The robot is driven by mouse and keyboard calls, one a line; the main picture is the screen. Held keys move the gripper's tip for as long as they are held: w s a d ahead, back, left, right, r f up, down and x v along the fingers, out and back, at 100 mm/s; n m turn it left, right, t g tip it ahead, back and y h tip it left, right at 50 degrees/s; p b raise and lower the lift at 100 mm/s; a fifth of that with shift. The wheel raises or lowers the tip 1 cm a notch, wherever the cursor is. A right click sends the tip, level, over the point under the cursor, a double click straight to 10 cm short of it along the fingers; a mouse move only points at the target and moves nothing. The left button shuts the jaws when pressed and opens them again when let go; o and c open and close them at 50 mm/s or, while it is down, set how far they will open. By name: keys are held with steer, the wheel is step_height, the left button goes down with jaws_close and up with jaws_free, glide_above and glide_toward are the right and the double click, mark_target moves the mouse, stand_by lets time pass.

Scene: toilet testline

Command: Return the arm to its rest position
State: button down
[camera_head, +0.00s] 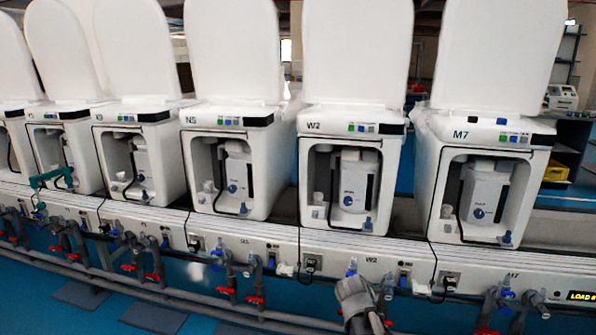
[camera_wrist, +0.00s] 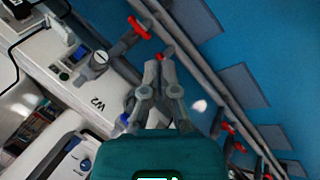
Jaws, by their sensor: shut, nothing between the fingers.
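My gripper (camera_wrist: 160,68) shows in the wrist view beyond its teal body, with its two grey fingers drawn together and nothing between them. It hangs beside the front of station W2, over the pipework and the blue floor. In the head view a grey part of my arm rises at the bottom, in front of the W2 panel (camera_head: 340,246); the fingertips cannot be made out there. The W2 toilet unit (camera_head: 312,125) stands upright behind it with its lid raised.
Several white toilet units stand in a row, including M7 (camera_head: 470,133) and N5 (camera_head: 205,122). Grey pipes with red-handled valves (camera_head: 255,299) run low along the front; a red handle (camera_wrist: 139,27) is near the fingers. Blue floor (camera_wrist: 235,35) lies open beyond the pipes.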

steer(key=s+a+r+m+g+y+p, duration=0.1)
steer(key=s+a+m+g+y, duration=0.15)
steer(key=s, duration=0.35)
steer(key=s+a+m+g+y+p, duration=0.1)
steer(key=s+m+y+p, duration=0.1)
steer(key=s+m, duration=0.3)
step_height(320, 180, up, 37)
steer(key=n+p, duration=0.1)
steer(key=p, duration=3.6)
steer(key=shift+s+d, duration=0.2)
steer(key=shift+s, duration=0.15)
